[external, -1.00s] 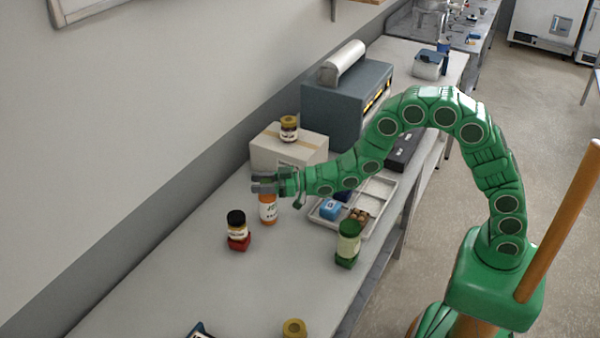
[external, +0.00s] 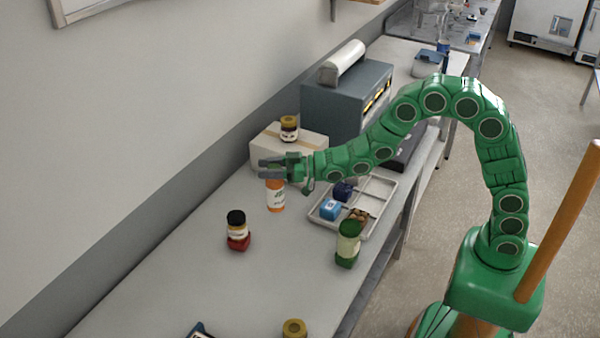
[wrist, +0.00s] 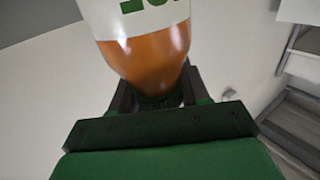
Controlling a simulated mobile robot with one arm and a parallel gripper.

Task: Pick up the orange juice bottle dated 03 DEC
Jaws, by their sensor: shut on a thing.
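The orange juice bottle (external: 276,197), orange with a white label, hangs upright below my gripper (external: 268,168), which is shut on its top. In the wrist view the bottle (wrist: 152,55) fills the upper middle, with part of a white label and green lettering, and its narrow end sits between the fingers of my gripper (wrist: 155,98). The fingers hide the cap. No date can be read on the label. The bottle appears to be a little above the counter, though its exact clearance is hard to tell.
A divided tray (external: 380,193) with small boxes lies to the right. A red, black-capped jar (external: 238,235) and a green bottle (external: 347,245) stand nearer. The left counter is clear.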

